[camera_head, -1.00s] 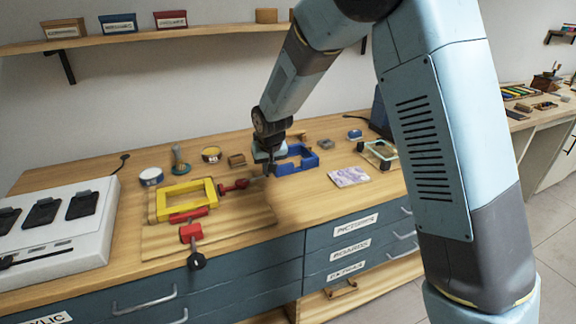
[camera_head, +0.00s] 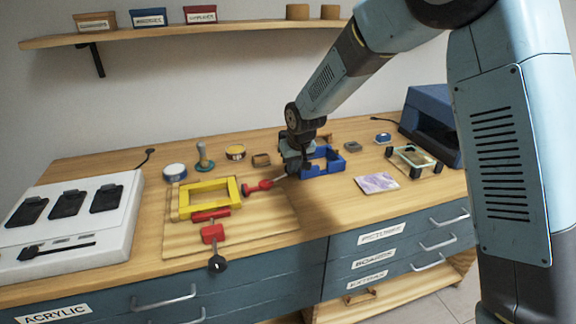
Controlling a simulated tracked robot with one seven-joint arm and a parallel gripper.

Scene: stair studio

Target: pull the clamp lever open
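A yellow frame (camera_head: 207,198) lies on a wooden board (camera_head: 262,228) on the bench. A red clamp (camera_head: 257,187) sits at its right side, with a thin lever end pointing right toward my gripper. A second red clamp (camera_head: 212,233) sits in front of the frame, and its black-knobbed lever (camera_head: 217,264) points toward the bench's front edge. My gripper (camera_head: 291,172) is low over the bench, pointing down by the right clamp's lever end. The fingers are small and dark, so I cannot tell whether they touch the lever or how far apart they are.
A blue tray (camera_head: 334,164) stands just right of and behind my gripper. A purple patterned card (camera_head: 377,183) and a small glass-topped fixture (camera_head: 414,158) lie farther right. A white panel with black devices (camera_head: 72,222) fills the left. Small cups stand behind the frame.

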